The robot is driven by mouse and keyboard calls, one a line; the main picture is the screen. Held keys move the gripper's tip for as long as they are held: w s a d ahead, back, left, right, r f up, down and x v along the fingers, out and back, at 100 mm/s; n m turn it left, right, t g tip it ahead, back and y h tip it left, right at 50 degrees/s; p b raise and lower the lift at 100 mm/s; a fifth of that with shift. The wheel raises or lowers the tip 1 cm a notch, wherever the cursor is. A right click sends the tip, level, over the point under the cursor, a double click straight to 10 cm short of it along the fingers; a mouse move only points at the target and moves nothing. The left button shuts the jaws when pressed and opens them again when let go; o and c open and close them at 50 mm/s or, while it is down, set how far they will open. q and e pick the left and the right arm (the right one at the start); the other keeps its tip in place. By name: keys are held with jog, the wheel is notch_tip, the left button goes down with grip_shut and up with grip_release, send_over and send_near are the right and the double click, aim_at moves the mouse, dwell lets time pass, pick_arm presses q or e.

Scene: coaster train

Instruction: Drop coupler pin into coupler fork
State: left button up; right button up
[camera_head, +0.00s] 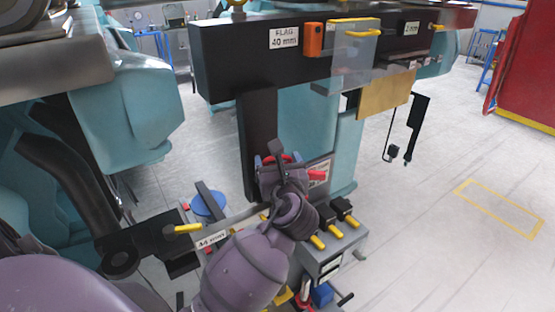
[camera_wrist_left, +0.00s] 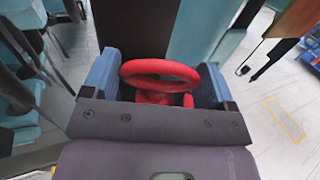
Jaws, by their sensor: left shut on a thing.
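My left gripper (camera_head: 275,165) is in front of the dark upright post, low in the middle of the head view. In the left wrist view its two blue finger pads (camera_wrist_left: 157,85) are on either side of a red piece with a ring-shaped handle, which I take to be the coupler pin (camera_wrist_left: 160,69). The gripper is shut on it, with the ring standing up between the pads. In the head view only a bit of the red ring shows; the pin's lower end is hidden. I cannot clearly make out the coupler fork. My right gripper is not in view.
A black beam (camera_head: 240,62) labelled "FLAG 40 mm" carries an orange block (camera_head: 314,39) and a clear panel, above the gripper. The dark post (camera_head: 258,120) stands close behind the gripper. Floor is open at right.

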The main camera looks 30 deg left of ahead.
pick_arm(q)
jog(key=shift+f+b, duration=0.3)
jog(key=shift+f, duration=0.8)
jog(key=o, duration=1.1)
jog(key=shift+f, duration=0.1)
jog(key=shift+c, duration=0.2)
jog(key=v, duration=1.1)
jog(key=shift+b, duration=0.35)
